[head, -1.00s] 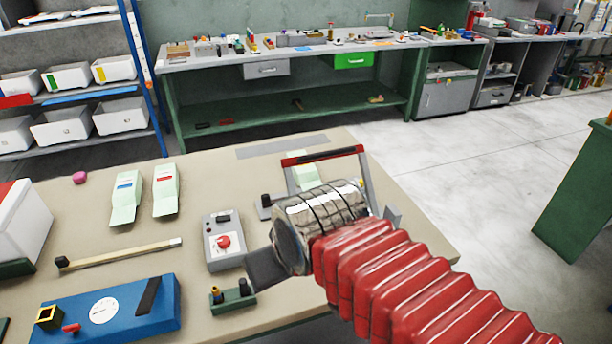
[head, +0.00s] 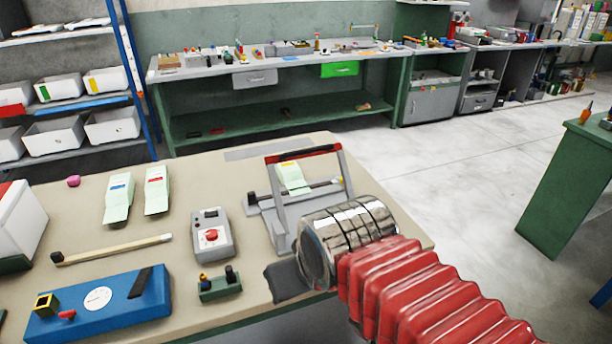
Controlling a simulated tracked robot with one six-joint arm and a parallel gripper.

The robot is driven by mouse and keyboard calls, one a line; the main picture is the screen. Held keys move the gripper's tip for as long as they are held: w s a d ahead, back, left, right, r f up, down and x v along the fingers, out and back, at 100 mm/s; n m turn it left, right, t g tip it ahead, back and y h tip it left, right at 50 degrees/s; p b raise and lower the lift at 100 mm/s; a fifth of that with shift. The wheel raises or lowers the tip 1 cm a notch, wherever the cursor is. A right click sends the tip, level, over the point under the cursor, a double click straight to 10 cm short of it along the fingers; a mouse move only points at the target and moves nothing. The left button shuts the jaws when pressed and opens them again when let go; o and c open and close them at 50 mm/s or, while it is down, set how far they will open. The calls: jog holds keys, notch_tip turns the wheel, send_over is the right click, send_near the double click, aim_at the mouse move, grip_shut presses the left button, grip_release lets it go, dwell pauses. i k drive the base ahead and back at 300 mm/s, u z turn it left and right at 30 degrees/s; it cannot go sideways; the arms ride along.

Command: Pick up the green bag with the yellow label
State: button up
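The pale green bag with the yellow label (head: 292,178) lies in the head view at the press, seen through its frame. The press (head: 341,160) is grey with a red-topped upright frame and a dark bar across it. My gripper (head: 287,283) shows as a dark grey plate at the end of my arm, low over the front edge of the table, in front of the press and apart from the bag. The rest of it is hidden behind my silver wrist, so its opening does not show. No bag is visible at it.
Two more green bags, one with a blue label (head: 118,198) and one with a red label (head: 157,190), lie at left. A grey box with a red button (head: 211,236), a small green block (head: 220,288), a stick (head: 112,250) and a blue device (head: 100,305) occupy the table.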

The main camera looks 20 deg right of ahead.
aim_at(289, 173)
jog(key=z, duration=0.45)
jog(key=k, duration=1.05)
jog(key=u, duration=0.15)
jog(key=i, duration=1.4)
jog(key=u, duration=0.15)
